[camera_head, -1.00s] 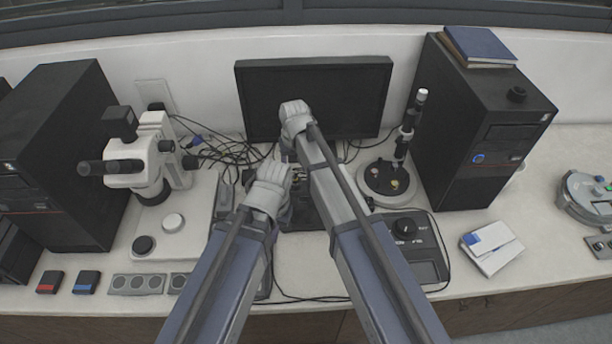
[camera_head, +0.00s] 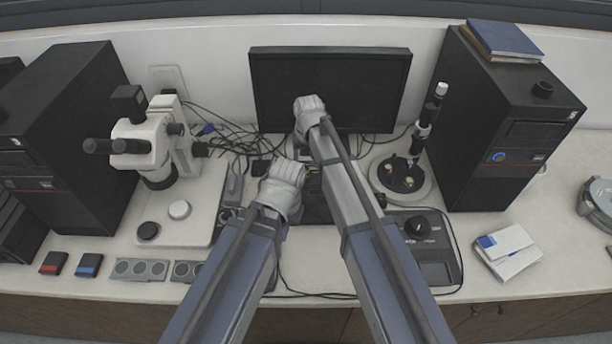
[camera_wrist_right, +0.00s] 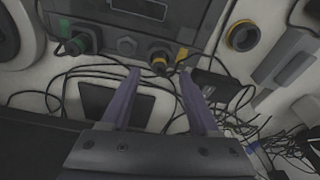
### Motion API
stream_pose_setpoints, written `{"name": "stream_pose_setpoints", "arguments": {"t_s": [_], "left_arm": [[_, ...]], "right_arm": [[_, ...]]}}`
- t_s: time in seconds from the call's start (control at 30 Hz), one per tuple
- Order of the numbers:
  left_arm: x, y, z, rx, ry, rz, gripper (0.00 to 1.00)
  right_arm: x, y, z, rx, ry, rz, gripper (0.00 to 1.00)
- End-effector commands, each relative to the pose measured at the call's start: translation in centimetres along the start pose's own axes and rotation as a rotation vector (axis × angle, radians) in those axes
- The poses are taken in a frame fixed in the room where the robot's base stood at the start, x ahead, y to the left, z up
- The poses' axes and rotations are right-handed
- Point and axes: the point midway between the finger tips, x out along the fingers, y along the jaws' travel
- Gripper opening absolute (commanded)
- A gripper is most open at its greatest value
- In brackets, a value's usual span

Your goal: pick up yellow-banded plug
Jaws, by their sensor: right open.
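The yellow-banded plug (camera_wrist_right: 158,62) is a dark plug with a yellow ring, seated on the dark panel (camera_wrist_right: 120,40) in the right wrist view. My right gripper (camera_wrist_right: 159,73) is open there, its two fingers apart and empty. The plug shows in the gap just beyond the fingertips; I cannot tell whether they touch it. In the head view my right gripper (camera_head: 309,106) is in front of the monitor, and I cannot make out the plug. My left gripper (camera_head: 287,176) is lower and to the left; its jaws are not visible.
A yellow-ringed round part (camera_wrist_right: 243,35) lies to the right. Loose black cables (camera_wrist_right: 60,90) run around the fingers. A microscope (camera_head: 150,150) and a monitor (camera_head: 330,85) stand near my arms.

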Motion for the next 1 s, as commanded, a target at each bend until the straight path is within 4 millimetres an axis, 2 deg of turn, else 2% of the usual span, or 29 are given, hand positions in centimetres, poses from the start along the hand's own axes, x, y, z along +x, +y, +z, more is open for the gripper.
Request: {"name": "stream_pose_setpoints", "arguments": {"t_s": [0.03, 0.23, 0.33, 0.57, 1.0], "left_arm": [[1.2, 0.1, -0.1, 0.000, 0.000, 0.000, 0.00], [3.6, 0.3, -0.2, 0.000, 0.000, 0.000, 0.00], [4.1, 0.4, -0.2, 0.000, 0.000, 0.000, 0.00], [3.9, 0.4, -0.2, 0.000, 0.000, 0.000, 0.00], [3.9, 0.4, -0.2, 0.000, 0.000, 0.000, 0.00]], "right_arm": [[1.2, 0.0, -0.1, 0.000, 0.000, 0.000, 0.61], [3.7, 0.1, -0.2, 0.000, 0.000, 0.000, 0.61], [4.2, 0.1, -0.2, 0.000, 0.000, 0.000, 0.61], [4.0, 0.1, -0.3, 0.000, 0.000, 0.000, 0.61], [4.0, 0.1, -0.2, 0.000, 0.000, 0.000, 0.14]]}}
